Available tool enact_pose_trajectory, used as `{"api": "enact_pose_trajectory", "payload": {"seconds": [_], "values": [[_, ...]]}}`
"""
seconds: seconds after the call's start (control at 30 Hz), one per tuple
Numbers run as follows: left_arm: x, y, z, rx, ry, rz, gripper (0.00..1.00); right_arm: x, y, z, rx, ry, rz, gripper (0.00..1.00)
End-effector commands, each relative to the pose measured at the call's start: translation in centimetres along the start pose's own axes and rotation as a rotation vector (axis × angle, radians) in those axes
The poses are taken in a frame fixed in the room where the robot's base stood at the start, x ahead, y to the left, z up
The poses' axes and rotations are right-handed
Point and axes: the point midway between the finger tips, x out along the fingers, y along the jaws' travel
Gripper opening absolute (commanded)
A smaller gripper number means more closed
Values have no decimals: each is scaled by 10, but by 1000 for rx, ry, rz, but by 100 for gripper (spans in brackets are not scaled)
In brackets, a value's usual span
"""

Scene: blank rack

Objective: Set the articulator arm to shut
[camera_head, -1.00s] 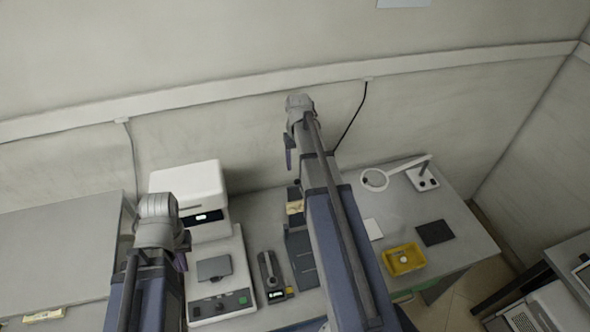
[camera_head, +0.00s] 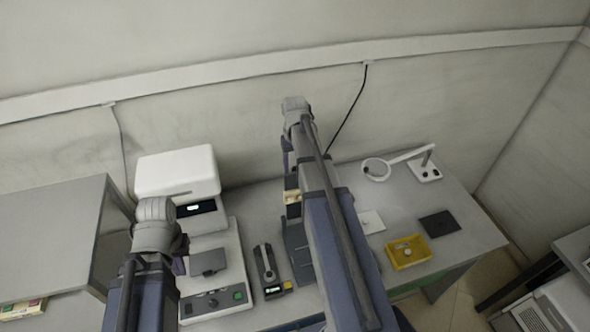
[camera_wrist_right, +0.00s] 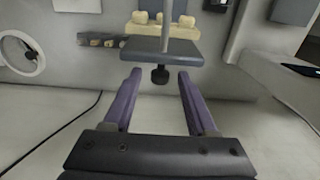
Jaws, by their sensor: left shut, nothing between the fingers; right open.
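The articulator is partly hidden by my right arm in the head view, where a cream block (camera_head: 292,197) on a dark stand shows beside the arm. In the right wrist view the articulator (camera_wrist_right: 178,50) appears as a slate-blue plate with a cream block, a thin grey rod and a dark knob (camera_wrist_right: 160,75). My right gripper (camera_wrist_right: 158,77) is open, its purple fingers pointing towards the plate, with the knob seen between the fingertips. Whether they touch is unclear. My left gripper (camera_head: 181,255) is shut and empty, over the white machine, apart from the articulator.
A white machine (camera_head: 228,262) with a small screen stands left. A small dark device (camera_head: 266,268) and a dark tray (camera_head: 299,246) are in the middle. A yellow bin (camera_head: 408,253), black mat (camera_head: 440,224) and ring magnifier (camera_head: 377,169) stand right. The wall is behind.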

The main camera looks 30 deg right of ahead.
Motion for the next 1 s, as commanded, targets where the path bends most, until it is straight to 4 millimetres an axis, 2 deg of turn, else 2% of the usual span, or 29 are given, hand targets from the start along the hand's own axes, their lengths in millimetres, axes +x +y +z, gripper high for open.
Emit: {"api": "enact_pose_trajectory", "payload": {"seconds": [0.2,0.7,1.0], "values": [[-1,0,0,0,0,0,0,-1,0,0,0,0,0,58],[-1,0,0,0,0,0,0,-1,0,0,0,0,0,1],[0,0,0,0,0,0,0,0,0,0,0,0,0,0]]}}
